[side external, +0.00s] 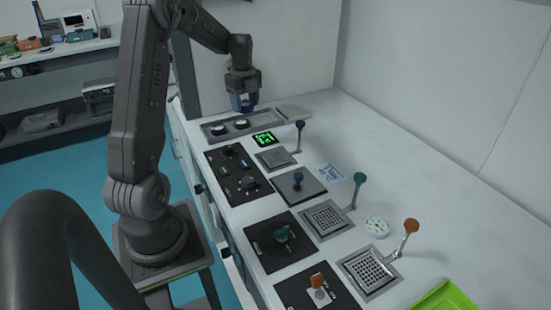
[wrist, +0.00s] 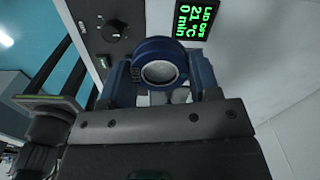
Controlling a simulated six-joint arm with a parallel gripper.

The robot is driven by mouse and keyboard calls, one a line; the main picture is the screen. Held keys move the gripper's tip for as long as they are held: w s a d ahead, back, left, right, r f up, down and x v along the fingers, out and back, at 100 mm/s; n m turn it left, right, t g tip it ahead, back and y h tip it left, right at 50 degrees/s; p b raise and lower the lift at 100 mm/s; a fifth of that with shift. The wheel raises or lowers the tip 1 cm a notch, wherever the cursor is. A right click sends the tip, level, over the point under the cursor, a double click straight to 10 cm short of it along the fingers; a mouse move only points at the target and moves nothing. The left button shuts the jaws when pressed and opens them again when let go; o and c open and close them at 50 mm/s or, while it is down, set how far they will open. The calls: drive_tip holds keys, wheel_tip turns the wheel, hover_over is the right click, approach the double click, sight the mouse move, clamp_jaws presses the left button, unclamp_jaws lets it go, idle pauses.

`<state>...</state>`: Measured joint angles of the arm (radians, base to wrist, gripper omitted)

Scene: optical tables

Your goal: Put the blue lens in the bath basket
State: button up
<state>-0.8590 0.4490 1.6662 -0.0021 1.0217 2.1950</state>
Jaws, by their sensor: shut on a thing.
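My gripper (side external: 243,106) is shut on a blue ring-mounted lens (wrist: 160,68), held between its two fingers in the wrist view. In the side view it is raised above the long grey tray at the far end of the bench. A square perforated basket (side external: 275,158) with a dark blue-knobbed handle (side external: 300,124) sits nearer than the tray, beside the lit green display (side external: 265,139). That display also shows in the wrist view (wrist: 190,20) and reads LID OFF, 21 °C, 0 min.
The grey tray (side external: 285,113) holds a dark lens (side external: 218,130) and a green one (side external: 241,123). A grey plate with a blue knob (side external: 298,181), a teal-handled grid (side external: 327,218) and an orange-handled grid (side external: 370,270) stand nearer. The bench's right side is mostly clear.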

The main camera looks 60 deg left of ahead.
drive_tip(key=s+d, duration=0.5)
hover_over(276, 159)
drive_tip(key=shift+m, duration=0.3)
wheel_tip(276, 159, down, 8)
drive_tip(key=shift+a, duration=0.1)
drive_tip(key=shift+f, duration=2)
drive_tip(key=o, duration=0.9)
drive_tip(key=shift+f, duration=0.15)
drive_tip(key=shift+o, duration=0.2)
